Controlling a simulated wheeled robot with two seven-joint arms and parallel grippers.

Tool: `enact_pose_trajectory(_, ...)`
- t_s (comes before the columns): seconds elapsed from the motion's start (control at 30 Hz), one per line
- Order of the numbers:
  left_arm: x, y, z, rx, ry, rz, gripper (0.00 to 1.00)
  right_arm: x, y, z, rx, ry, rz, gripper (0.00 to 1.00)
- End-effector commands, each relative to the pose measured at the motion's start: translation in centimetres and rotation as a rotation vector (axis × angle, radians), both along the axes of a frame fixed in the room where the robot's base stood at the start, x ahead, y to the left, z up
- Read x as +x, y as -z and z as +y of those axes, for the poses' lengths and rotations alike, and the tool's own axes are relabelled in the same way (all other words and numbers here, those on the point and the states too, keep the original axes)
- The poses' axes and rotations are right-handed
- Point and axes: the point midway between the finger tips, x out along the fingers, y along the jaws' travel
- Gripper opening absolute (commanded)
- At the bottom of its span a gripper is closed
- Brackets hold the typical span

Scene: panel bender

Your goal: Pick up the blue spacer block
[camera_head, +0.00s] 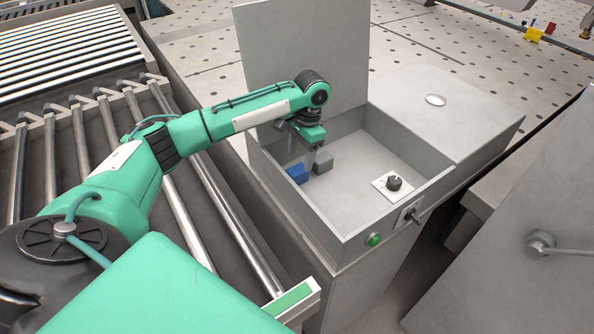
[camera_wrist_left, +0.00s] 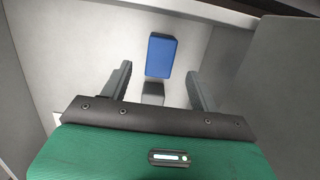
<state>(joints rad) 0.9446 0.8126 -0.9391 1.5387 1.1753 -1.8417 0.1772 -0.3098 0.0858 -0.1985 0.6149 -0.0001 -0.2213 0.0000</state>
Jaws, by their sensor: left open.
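The blue spacer block (camera_head: 297,173) lies on the floor of an open grey metal box, near its left wall. A grey block (camera_head: 323,162) is right beside it. In the left wrist view the blue block (camera_wrist_left: 161,55) is ahead of the fingertips, and the grey block (camera_wrist_left: 153,93) shows between the fingers. My left gripper (camera_head: 320,152) is inside the box, above the grey block, pointing down. It is open and empty in the wrist view (camera_wrist_left: 160,85). My right gripper is not in view.
The box's walls (camera_head: 400,226) surround the blocks, with a raised lid (camera_head: 305,60) behind. A plate with a black knob (camera_head: 393,184) sits on the box floor. A green button (camera_head: 374,239) is on the front. A roller conveyor (camera_head: 75,150) is at the left.

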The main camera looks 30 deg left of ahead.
Motion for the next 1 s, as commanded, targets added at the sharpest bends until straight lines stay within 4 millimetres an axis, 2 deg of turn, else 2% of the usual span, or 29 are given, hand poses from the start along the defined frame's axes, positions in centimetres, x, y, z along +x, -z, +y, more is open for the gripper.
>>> enact_pose_trajectory(0.3,-0.5,2.2,0.2,0.001,-0.001,0.002,0.62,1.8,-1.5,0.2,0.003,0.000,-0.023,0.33)
enact_pose_trajectory(0.47,-1.1,4.1,0.3,0.001,-0.001,0.002,0.62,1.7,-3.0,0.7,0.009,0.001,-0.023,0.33)
enact_pose_trajectory(0.6,-1.3,6.0,0.4,0.001,-0.001,0.000,0.62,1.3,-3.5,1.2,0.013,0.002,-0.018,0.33)
enact_pose_trajectory(0.9,-1.3,6.7,0.4,0.001,0.000,-0.001,0.62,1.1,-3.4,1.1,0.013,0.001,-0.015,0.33)
enact_pose_trajectory(1.0,-1.3,6.6,0.4,0.001,0.000,-0.001,0.42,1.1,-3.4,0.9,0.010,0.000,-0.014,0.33)
